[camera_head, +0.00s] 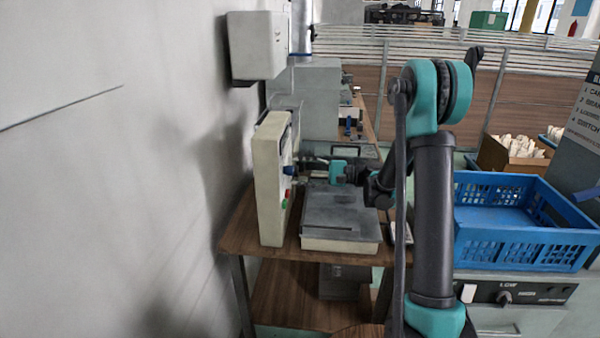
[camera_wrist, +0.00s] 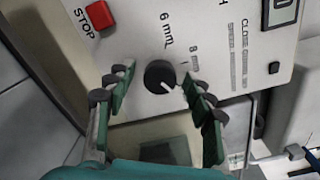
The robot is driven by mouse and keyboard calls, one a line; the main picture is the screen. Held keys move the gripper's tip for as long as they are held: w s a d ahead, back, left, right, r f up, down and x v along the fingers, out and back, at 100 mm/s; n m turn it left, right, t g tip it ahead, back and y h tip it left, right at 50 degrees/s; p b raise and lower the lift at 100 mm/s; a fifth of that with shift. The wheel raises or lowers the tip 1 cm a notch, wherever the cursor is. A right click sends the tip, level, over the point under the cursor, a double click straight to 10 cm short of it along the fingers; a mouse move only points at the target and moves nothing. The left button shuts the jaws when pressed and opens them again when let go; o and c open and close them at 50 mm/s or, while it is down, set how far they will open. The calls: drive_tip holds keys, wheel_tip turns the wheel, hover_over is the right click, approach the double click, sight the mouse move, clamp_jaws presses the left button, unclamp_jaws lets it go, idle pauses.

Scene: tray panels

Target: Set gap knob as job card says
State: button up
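The gap knob (camera_wrist: 160,77) is round and black on a pale panel in the wrist view. Its white mark lies toward its lower right side. The print "6 mm" (camera_wrist: 166,30) is above it and "8 mm" (camera_wrist: 193,62) is to its right. My gripper (camera_wrist: 155,78) is open, one finger on each side of the knob, with a visible gap on both sides. I cannot identify a readable job card.
A red STOP button (camera_wrist: 99,15) is left of the knob, and a small black button (camera_wrist: 274,68) is right. A grey-topped machine (camera_head: 340,215) stands beside the panel. A blue crate (camera_head: 520,245) is at the right. A wall (camera_head: 110,180) closes the left side.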

drive_tip(key=c, duration=1.1)
drive_tip(key=shift+n, duration=0.4)
drive_tip(key=n, duration=1.1)
drive_tip(key=o, duration=1.1)
drive_tip(key=shift+o, duration=0.2)
drive_tip(key=shift+d, duration=0.15)
